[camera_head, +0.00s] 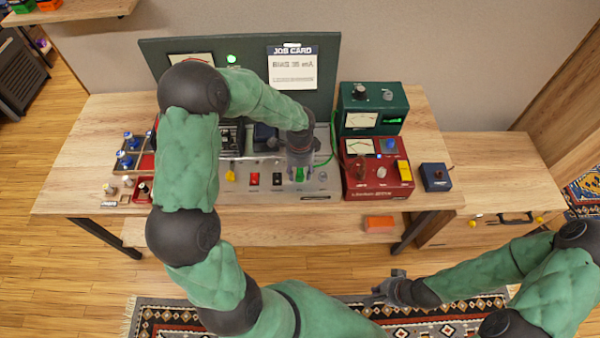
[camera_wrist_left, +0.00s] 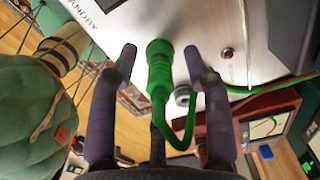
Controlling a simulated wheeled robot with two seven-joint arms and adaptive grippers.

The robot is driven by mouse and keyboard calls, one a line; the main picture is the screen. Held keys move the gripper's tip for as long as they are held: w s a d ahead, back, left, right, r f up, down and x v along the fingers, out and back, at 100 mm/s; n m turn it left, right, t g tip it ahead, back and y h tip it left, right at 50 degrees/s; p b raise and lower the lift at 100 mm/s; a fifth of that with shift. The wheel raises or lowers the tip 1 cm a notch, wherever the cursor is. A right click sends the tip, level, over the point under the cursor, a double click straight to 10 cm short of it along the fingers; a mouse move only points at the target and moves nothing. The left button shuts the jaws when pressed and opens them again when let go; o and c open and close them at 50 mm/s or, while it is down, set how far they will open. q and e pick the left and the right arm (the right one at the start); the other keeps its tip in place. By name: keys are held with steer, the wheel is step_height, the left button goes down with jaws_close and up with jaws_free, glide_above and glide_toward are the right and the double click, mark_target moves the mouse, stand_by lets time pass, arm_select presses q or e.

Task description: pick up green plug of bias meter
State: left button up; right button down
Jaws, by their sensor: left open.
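The green plug (camera_head: 299,175) stands at the silver front panel (camera_head: 240,187) of the amp on the bench. In the left wrist view the green plug (camera_wrist_left: 158,68) lies between my left gripper's fingers, with its green cable looping to the right. My left gripper (camera_head: 300,158) is open around the plug, with gaps visible on both sides (camera_wrist_left: 163,62). It partly hides the plug in the head view. A dark green meter box (camera_head: 357,103) stands behind right, with the green cable running up beside it. My right gripper (camera_head: 385,287) is low, away from the bench; its jaws are unclear.
A red meter box (camera_head: 352,188) stands just right of the amp panel. A small blue box (camera_head: 436,178) sits further right. Yellow (camera_head: 230,176), red (camera_head: 254,179) and black (camera_head: 277,179) plugs stand left of the green one. My left arm hides part of the bench.

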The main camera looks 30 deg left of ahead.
arm_select(q)
steer(key=shift+c, duration=0.3)
jaws_close()
